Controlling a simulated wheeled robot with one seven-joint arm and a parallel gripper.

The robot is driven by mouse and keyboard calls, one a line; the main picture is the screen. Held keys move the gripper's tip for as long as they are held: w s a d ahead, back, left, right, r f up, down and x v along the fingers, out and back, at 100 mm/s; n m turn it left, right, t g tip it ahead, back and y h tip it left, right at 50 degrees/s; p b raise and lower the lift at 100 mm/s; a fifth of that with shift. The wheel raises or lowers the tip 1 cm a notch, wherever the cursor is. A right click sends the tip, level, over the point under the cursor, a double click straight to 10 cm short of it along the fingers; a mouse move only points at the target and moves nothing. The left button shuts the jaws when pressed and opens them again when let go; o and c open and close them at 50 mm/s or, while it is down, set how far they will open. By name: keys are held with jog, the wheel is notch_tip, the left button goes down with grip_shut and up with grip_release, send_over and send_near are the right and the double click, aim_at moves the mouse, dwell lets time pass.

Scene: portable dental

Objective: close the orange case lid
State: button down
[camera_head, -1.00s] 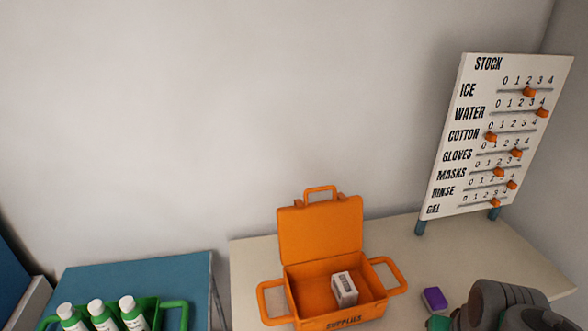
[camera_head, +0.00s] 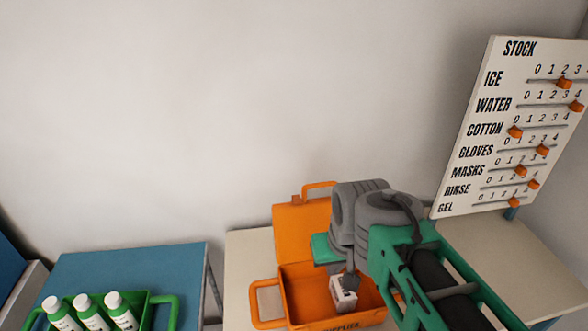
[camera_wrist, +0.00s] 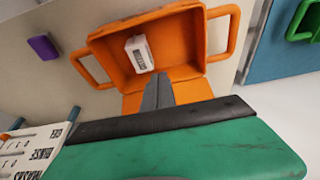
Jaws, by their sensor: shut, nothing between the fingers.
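The orange case (camera_head: 297,292) stands on the pale table with its lid (camera_head: 293,232) raised upright at the back. Its open inside also shows in the wrist view (camera_wrist: 178,68). A small white box (camera_head: 343,300) lies in the case; it shows in the wrist view too (camera_wrist: 139,54). My gripper (camera_head: 351,284) is over the case, in front of the right part of the lid, and hides part of it. In the wrist view my gripper (camera_wrist: 157,80) is shut and empty, its tips reaching over the case opening. I cannot tell whether it touches the lid.
A white stock board (camera_head: 500,130) with orange sliders stands at the back right. A purple block (camera_wrist: 43,47) lies on the table beside the case. A green carrier (camera_head: 150,305) with white bottles sits on the blue table (camera_head: 130,265) at left.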

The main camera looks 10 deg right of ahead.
jog(key=w+r+p, duration=0.2)
jog(key=w+r, duration=1.7)
jog(key=w, duration=0.1)
notch_tip(320, 180, down, 9)
jog(key=s, duration=0.1)
jog(key=shift+s+d+f, duration=0.1)
jog(key=shift+s+f, duration=0.05)
